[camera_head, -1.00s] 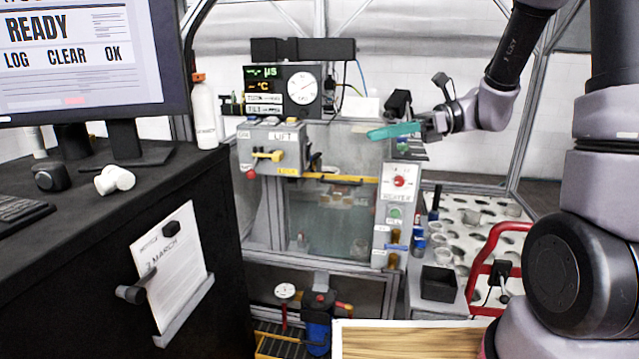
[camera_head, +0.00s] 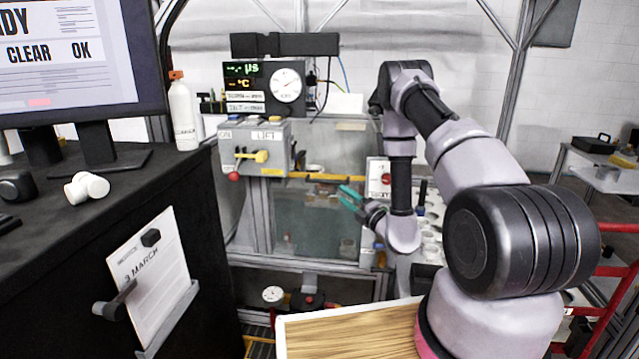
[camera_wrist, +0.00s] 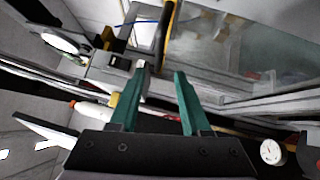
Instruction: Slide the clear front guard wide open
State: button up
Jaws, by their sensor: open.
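The clear front guard (camera_head: 315,225) is a see-through panel across the front of the tank, below a yellow strip (camera_head: 325,178). Water and dim parts show through it. My gripper (camera_head: 350,195), with green fingers, is in front of the guard's upper right part, just below the strip's right end. In the wrist view my gripper (camera_wrist: 160,82) has its two fingers apart with nothing held between them. A clear pane (camera_wrist: 225,60) and a yellow edge (camera_wrist: 168,30) lie beyond the fingertips. I cannot tell whether any finger touches the guard.
The lift box (camera_head: 255,147) with a yellow lever stands left of the guard. The heater panel (camera_head: 379,178) is close to the right of my gripper, partly hidden by my arm. A black desk (camera_head: 190,220) fills the left. A wooden-topped surface (camera_head: 350,335) is in front.

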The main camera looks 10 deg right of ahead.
aim_at(326, 182)
jog(key=x, duration=1)
jog(key=shift+w+a+r, duration=0.1)
jog(key=shift+a, duration=0.1)
jog(key=shift+c, duration=0.4)
grip_shut()
dwell(0.7)
